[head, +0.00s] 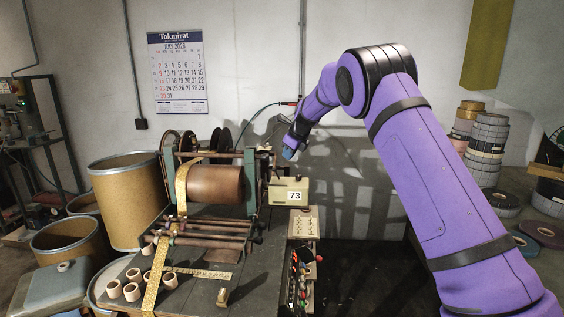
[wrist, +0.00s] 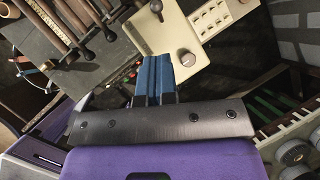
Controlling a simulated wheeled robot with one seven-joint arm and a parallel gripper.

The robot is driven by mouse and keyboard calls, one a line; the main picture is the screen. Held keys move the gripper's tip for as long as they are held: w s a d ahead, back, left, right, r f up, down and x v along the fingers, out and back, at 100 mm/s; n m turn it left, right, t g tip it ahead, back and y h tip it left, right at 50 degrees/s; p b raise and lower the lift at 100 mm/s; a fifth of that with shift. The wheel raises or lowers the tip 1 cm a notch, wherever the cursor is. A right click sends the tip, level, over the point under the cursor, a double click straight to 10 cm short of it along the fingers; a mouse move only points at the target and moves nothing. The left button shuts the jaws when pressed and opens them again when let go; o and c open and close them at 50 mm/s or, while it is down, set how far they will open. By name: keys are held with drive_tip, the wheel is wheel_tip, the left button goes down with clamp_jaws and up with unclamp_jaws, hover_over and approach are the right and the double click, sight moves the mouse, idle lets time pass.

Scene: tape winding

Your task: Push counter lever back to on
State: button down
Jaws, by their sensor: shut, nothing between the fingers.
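The counter (head: 289,192) is a beige box showing "73", standing at the right end of the winding machine in the head view. Its beige top also fills the upper middle of the wrist view (wrist: 160,33). A dark knob on a short stalk (wrist: 156,6), which looks like the lever, stands on it at the top edge of that view. A rounder grey knob (wrist: 186,58) shows lower right. My gripper (head: 288,154) is above the counter, its blue fingers together and empty. In the wrist view the fingertips (wrist: 156,60) overlap the counter's near part; I cannot tell whether they touch.
The winding drum (head: 215,184) and its frame stand left of the counter. A beige switch panel (head: 303,223) is in front of it, with colored knobs below. Several small cores (head: 131,291) lie on the bench. Stacked tape rolls (head: 488,140) stand at the right.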

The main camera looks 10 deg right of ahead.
wheel_tip(320, 180, up, 8)
drive_tip(key=s, duration=0.2)
drive_tip(key=shift+s+f, duration=0.25)
drive_tip(key=shift+s, duration=0.05)
drive_tip(key=shift+a, duration=0.1)
drive_tip(key=s+d+r+n, duration=0.2)
drive_tip(key=s+r+n, duration=0.2)
drive_tip(key=s, duration=0.6)
drive_tip(key=s+d+r+n, duration=0.2)
drive_tip(key=s+r+n, duration=0.25)
drive_tip(key=s, duration=0.45)
drive_tip(key=s+d+r+n, duration=0.1)
drive_tip(key=s+r+n, duration=0.35)
drive_tip(key=s, duration=0.55)
drive_tip(key=s+f+n+h, duration=0.1)
drive_tip(key=s+n, duration=0.3)
drive_tip(key=s, duration=0.6)
drive_tip(key=s+d+f+n+h, duration=0.1)
drive_tip(key=s+f+n, duration=0.3)
drive_tip(key=s, duration=0.5)
drive_tip(key=s+d+f+n, duration=0.1)
drive_tip(key=s+n, duration=0.4)
drive_tip(key=s, duration=0.5)
drive_tip(key=shift+s+f+h, duration=0.3)
drive_tip(key=shift+f+h, duration=0.1)
drive_tip(key=shift+f, duration=0.4)
